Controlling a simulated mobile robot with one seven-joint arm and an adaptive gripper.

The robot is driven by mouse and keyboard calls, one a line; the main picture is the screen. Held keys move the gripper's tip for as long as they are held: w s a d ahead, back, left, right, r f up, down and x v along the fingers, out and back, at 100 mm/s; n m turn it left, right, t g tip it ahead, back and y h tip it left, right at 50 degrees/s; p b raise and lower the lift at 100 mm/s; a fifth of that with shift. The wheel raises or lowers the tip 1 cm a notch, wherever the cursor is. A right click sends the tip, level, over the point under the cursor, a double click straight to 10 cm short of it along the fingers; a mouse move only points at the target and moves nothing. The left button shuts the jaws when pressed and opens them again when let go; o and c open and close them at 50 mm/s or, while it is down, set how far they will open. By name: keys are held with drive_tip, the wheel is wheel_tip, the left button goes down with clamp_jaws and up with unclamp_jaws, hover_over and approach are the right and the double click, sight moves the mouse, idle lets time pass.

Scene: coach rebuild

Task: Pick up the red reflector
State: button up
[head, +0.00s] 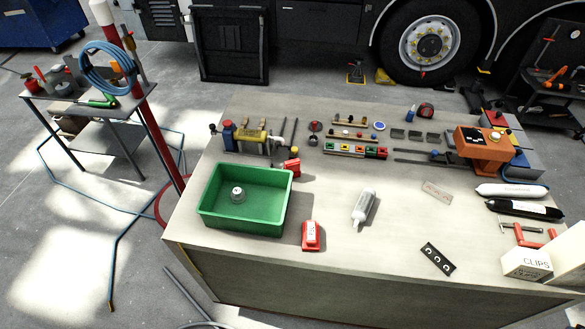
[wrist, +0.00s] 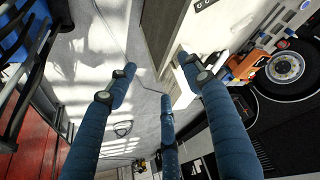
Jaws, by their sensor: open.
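On the workbench (head: 400,215) in the head view, a small red block with a pale label (head: 311,237) lies near the front edge, right of the green bin. A second red piece (head: 291,168) stands by the bin's back right corner. I cannot tell for sure which is the red reflector. My gripper (wrist: 157,78) shows only in the wrist view, its blue fingers spread wide with nothing between them. Beyond the fingers are floor and a tilted pale bench side. Neither red piece can be made out in the wrist view.
The green bin (head: 240,226) holds a small clear object (head: 238,194). A white tube (head: 364,205), a black strip (head: 437,258) and a white clips box (head: 527,264) lie to the right. Small parts line the back. Bench space around the tube is clear.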

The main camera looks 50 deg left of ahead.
drive_tip(key=w+a+r+n+g+p, duration=0.1)
drive_tip(key=w+a+n+p, duration=0.1)
drive_tip(key=w+a+n, duration=0.5)
drive_tip(key=w+a+r+n+g+y+p, duration=0.15)
drive_tip(key=w+a, duration=0.35)
drive_tip(key=a, duration=0.6)
drive_tip(key=w+a+r+n+h+p, duration=0.15)
drive_tip(key=w+a+n, duration=0.35)
drive_tip(key=a, duration=0.5)
drive_tip(key=w+a+f+n+g+p, duration=0.1)
drive_tip(key=a+f+n+p, duration=0.15)
drive_tip(key=a, duration=0.85)
drive_tip(key=w+a+f+n+g+p, duration=0.1)
drive_tip(key=a+f+n, duration=0.3)
drive_tip(key=a, duration=0.7)
drive_tip(key=n+p, duration=0.5)
drive_tip(key=n, duration=0.5)
hover_over(294, 165)
drive_tip(key=a, duration=0.2)
wheel_tip(294, 165, down, 20)
drive_tip(key=shift+w+r+g, duration=0.15)
drive_tip(key=shift+r+g, duration=0.1)
drive_tip(key=shift+g, duration=0.1)
drive_tip(key=shift+f+p, duration=0.4)
drive_tip(key=shift+f, duration=3.85)
